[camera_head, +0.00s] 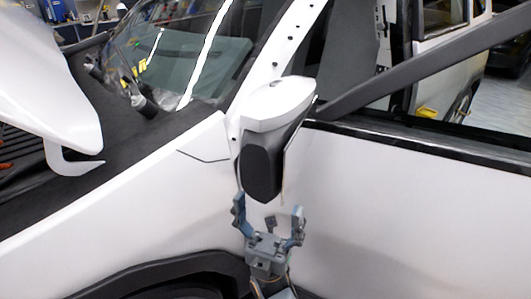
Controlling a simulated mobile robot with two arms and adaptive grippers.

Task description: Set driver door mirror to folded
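The driver door mirror (279,101) sits at the front corner of the door window, at the foot of the windshield pillar. It has a white cap on top and a dark housing (262,173) below. It juts out from the door toward me; its glass face is not clearly visible. One gripper, which looks like my right (269,208) as its arm comes in from the bottom, slightly right of centre, is just below the mirror. Its two fingers are spread and point up, with nothing between them. It appears apart from the mirror. My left gripper is not in view.
The white door panel (400,205) fills the right side, with a dark window sill above it. The white fender (130,205) and dark wheel arch (160,275) lie to the left. A raised white hood (45,85) stands at upper left. Space in front of the door is clear.

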